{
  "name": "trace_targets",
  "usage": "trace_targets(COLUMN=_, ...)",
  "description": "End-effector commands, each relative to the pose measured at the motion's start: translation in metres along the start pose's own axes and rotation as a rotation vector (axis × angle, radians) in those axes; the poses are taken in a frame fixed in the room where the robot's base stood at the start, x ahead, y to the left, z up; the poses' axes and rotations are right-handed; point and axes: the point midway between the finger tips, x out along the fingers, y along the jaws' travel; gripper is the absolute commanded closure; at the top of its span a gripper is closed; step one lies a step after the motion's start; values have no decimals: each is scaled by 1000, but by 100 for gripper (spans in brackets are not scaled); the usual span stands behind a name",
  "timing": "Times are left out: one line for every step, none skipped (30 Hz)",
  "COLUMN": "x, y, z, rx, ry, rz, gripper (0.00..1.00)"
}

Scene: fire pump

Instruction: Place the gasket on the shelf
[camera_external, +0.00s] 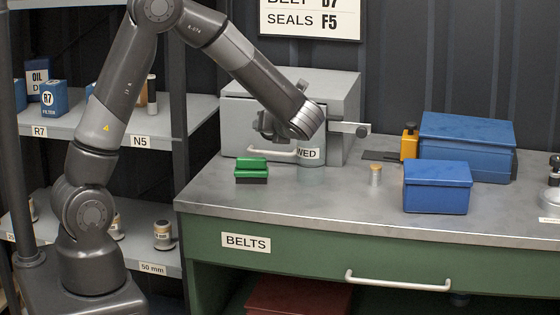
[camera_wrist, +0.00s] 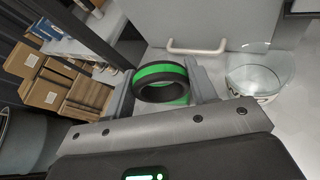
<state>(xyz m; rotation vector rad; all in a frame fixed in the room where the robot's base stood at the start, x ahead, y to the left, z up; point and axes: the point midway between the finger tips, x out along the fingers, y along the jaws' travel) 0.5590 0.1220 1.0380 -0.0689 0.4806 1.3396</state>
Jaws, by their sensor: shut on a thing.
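The gasket (camera_wrist: 161,76), a black ring with a green band, sits between the fingers of my gripper (camera_wrist: 163,88) in the wrist view. My gripper is shut on it. In the external view my gripper (camera_external: 270,127) is above the back left of the workbench, in front of the grey cabinet. The gasket cannot be made out there. The grey shelf unit stands left of the bench. Its upper shelf (camera_external: 168,127) carries labels R7 and N5, and its lower shelf (camera_external: 150,250) carries a label 50 mm.
A green and black block (camera_external: 252,170) lies on the bench (camera_external: 310,205) below my gripper. A clear jar (camera_external: 312,153) stands just right of my gripper. A small corked vial (camera_external: 376,175) and blue boxes (camera_external: 437,187) stand farther right. The shelves hold small boxes (camera_external: 54,97) and canisters (camera_external: 163,236).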

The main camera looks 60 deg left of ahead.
Motion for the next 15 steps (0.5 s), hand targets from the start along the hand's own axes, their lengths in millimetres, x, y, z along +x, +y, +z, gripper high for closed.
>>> trace_targets(x=12, y=11, z=4, rx=-6, ry=4, rz=12, gripper=73)
trace_targets(x=18, y=16, z=6, rx=-7, ry=5, rz=16, gripper=73)
trace_targets(x=26, y=23, z=8, rx=-10, ry=5, rz=21, gripper=73)
trace_targets(x=31, y=29, z=10, rx=-12, ry=6, rz=25, gripper=73)
trace_targets(x=37, y=34, z=12, rx=-13, ry=7, rz=29, gripper=73)
trace_targets(x=44, y=42, z=14, rx=-15, ry=8, rz=34, gripper=73)
trace_targets(x=50, y=47, z=15, rx=-16, ry=9, rz=37, gripper=73)
trace_targets(x=55, y=53, z=16, rx=-18, ry=10, rz=42, gripper=73)
trace_targets(x=61, y=61, z=18, rx=-21, ry=11, rz=47, gripper=73)
trace_targets(x=66, y=67, z=19, rx=-22, ry=12, rz=50, gripper=73)
trace_targets(x=71, y=73, z=20, rx=-22, ry=13, rz=53, gripper=73)
trace_targets(x=77, y=80, z=22, rx=-25, ry=14, rz=58, gripper=73)
trace_targets(x=81, y=87, z=23, rx=-27, ry=15, rz=62, gripper=73)
trace_targets(x=86, y=93, z=23, rx=-28, ry=16, rz=66, gripper=73)
trace_targets(x=91, y=101, z=24, rx=-30, ry=17, rz=70, gripper=73)
